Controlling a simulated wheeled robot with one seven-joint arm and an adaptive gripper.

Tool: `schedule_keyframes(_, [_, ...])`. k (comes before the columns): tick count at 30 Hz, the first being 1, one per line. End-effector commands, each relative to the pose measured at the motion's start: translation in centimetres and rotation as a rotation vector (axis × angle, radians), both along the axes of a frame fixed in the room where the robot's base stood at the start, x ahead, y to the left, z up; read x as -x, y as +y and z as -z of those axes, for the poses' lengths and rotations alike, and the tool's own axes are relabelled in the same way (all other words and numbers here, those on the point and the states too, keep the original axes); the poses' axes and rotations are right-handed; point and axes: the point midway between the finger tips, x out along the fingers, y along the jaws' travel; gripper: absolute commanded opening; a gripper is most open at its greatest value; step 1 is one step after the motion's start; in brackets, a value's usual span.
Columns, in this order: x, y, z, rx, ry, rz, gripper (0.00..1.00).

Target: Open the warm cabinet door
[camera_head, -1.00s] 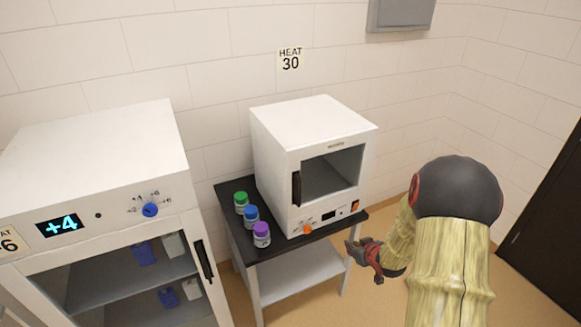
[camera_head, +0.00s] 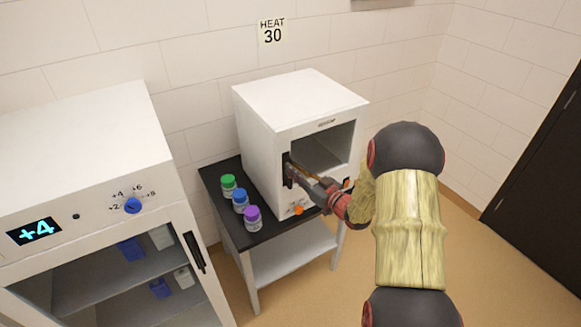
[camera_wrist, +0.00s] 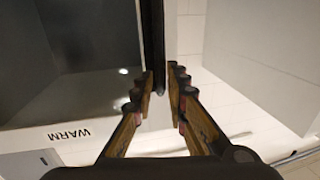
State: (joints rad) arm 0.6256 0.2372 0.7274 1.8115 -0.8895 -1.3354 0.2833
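The warm cabinet (camera_head: 262,115) is a white box with a dark glass door (camera_head: 322,148) that looks closed in the head view. Its black upright handle (camera_head: 287,170) is at the left edge of the front, partly hidden by my gripper (camera_head: 292,170). In the wrist view the handle (camera_wrist: 159,45) is a dark bar between the fingertips of my gripper (camera_wrist: 161,88). The fingers are parted, one on each side of the handle's end, with a thin gap on the right. A WARM label (camera_wrist: 70,134) appears upside down beside the glass.
The cabinet stands on a black-topped table (camera_head: 268,236). Green-, blue- and purple-capped jars (camera_head: 228,186) (camera_head: 240,201) (camera_head: 252,218) stand left of it. A larger white cabinet (camera_head: 80,140) showing +4 is at left. Floor to the right is clear.

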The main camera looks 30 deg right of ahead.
Motion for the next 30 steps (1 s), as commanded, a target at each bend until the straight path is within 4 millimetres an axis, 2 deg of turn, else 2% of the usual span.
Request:
schedule_keyframes(3, [-1.4,0.4,0.1,0.0,0.0,-0.002,0.15])
schedule_keyframes(9, [-2.4,0.6,0.0,0.0,0.001,-0.001,0.15])
schedule_keyframes(16, [-2.5,0.6,0.0,0.0,0.001,0.0,0.15])
schedule_keyframes(24, [-2.4,0.6,0.0,0.0,0.001,0.0,0.0])
schedule_keyframes(30, [-2.4,0.6,0.0,0.0,0.001,0.0,0.0])
